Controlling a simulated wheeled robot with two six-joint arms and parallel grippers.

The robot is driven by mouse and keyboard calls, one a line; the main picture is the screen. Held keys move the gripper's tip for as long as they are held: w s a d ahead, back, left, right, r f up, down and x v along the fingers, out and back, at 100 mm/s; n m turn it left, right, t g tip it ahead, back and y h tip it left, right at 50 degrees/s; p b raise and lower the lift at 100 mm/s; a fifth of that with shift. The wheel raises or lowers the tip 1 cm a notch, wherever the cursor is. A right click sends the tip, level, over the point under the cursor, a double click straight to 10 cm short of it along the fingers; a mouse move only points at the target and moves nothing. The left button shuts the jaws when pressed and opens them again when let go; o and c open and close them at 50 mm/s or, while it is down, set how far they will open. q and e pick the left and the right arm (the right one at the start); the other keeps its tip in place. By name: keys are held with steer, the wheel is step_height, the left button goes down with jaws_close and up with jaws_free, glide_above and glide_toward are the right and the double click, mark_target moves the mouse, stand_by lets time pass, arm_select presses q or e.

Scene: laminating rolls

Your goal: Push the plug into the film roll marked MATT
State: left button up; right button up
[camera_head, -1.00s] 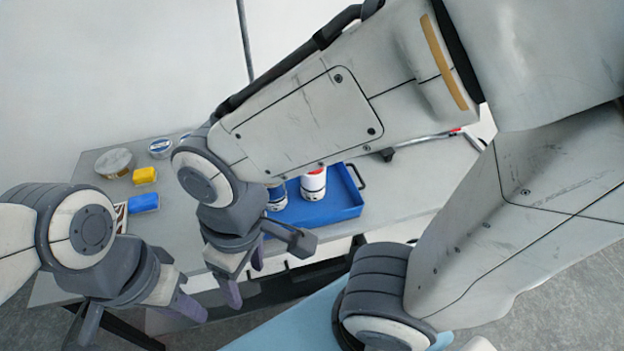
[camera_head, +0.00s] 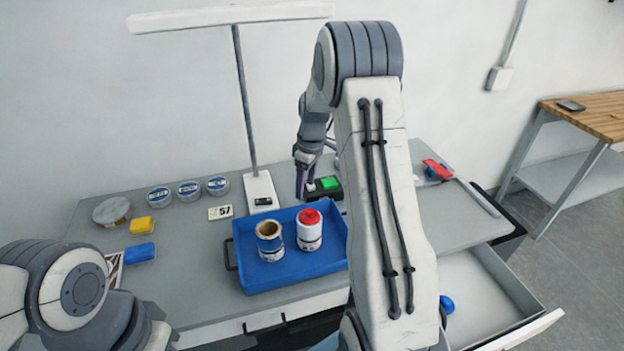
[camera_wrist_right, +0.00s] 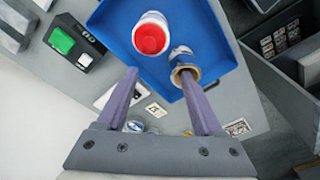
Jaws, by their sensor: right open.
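Two film rolls stand upright in the blue tray (camera_head: 285,272). One film roll (camera_head: 269,243) has an open brown core and a blue band; it shows in the right wrist view (camera_wrist_right: 184,70). The other, a white roll (camera_head: 309,236), has a red plug-like piece (camera_head: 309,216) at its top, also in the wrist view (camera_wrist_right: 150,39). I cannot read which is marked MATT. My right gripper (camera_head: 304,190) is open and empty, behind the tray near a green-button box; its fingers show in the wrist view (camera_wrist_right: 155,72). My left gripper is at the lower left, its fingertips out of frame.
The green-button box (camera_head: 328,187) and lamp base (camera_head: 261,192) stand behind the tray. Several round tins (camera_head: 189,192), a yellow block (camera_head: 142,225) and a blue block (camera_head: 139,253) lie to the left. An open drawer (camera_head: 490,295) with a blue piece (camera_head: 447,304) juts out front right.

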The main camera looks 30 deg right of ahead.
mark_target(310, 211)
steer(key=f+p, duration=0.1)
steer(key=f, duration=0.2)
steer(key=d+f+p, duration=0.1)
steer(key=f, duration=0.2)
steer(key=w+d+f+p, duration=0.1)
steer(key=f, duration=0.2)
steer(key=shift+f, duration=0.35)
steer(key=shift+w+f, duration=0.1)
steer(key=shift+f, duration=0.65)
jaws_close()
steer(key=shift+a+f, duration=0.1)
steer(key=shift+f, duration=0.2)
steer(key=shift+f+b, duration=0.35)
steer(key=shift+b, duration=0.1)
